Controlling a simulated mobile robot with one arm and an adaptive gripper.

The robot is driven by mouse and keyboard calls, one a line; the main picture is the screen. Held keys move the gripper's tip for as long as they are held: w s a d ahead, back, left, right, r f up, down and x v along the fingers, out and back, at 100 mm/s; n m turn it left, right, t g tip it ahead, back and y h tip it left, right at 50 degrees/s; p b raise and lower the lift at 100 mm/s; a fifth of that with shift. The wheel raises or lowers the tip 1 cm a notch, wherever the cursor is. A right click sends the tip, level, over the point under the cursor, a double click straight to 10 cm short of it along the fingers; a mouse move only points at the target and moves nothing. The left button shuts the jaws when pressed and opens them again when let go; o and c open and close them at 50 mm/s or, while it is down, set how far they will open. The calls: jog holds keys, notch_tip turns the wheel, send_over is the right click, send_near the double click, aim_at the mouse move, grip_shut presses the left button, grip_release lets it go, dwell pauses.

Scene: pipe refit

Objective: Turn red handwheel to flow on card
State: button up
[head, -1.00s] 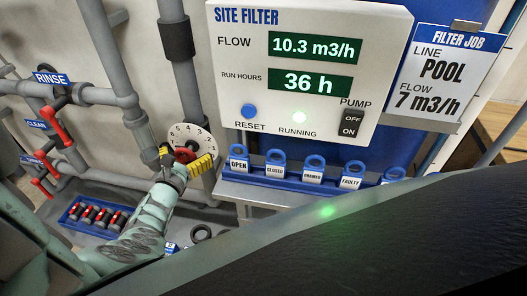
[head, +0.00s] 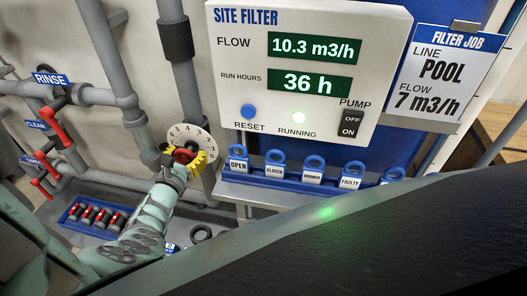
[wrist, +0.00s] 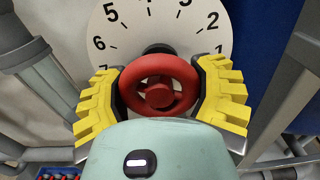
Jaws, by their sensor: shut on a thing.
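The red handwheel (wrist: 159,84) sits in front of a round white numbered dial (wrist: 155,22) in the wrist view. My gripper (wrist: 160,95) is shut on the handwheel, with yellow fingers on its left and right sides. In the head view the handwheel (head: 184,154), the dial (head: 198,138) and my gripper (head: 186,160) are left of the control panel (head: 235,75). The panel's flow display (head: 315,47) reads 10.3 m3/h. The job card (head: 433,72) says line POOL, flow 7 m3/h. The dial's pointer cannot be made out.
Pipes with red lever handles (head: 54,126) stand at the left, with a RINSE label (head: 50,78). A blue tray of fittings (head: 70,211) lies below them. A rack of blue-ringed tags (head: 313,170) is under the panel. The pump switch (head: 351,123) is on the panel.

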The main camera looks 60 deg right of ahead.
jog(key=m+b, duration=0.1)
jog(key=m, duration=0.1)
jog(key=m+b, duration=0.3)
jog(key=shift+f+m, duration=0.25)
jog(key=shift+m, duration=0.05)
jog(key=m+b, duration=0.3)
jog(key=m, duration=0.1)
jog(key=shift+b, duration=0.4)
jog(key=shift+r+m+b, duration=0.15)
jog(key=shift+m+b, duration=0.15)
jog(key=shift+m, duration=0.3)
jog(key=o, duration=1.2)
jog(key=shift+r, duration=0.1)
jog(key=shift+a, duration=0.1)
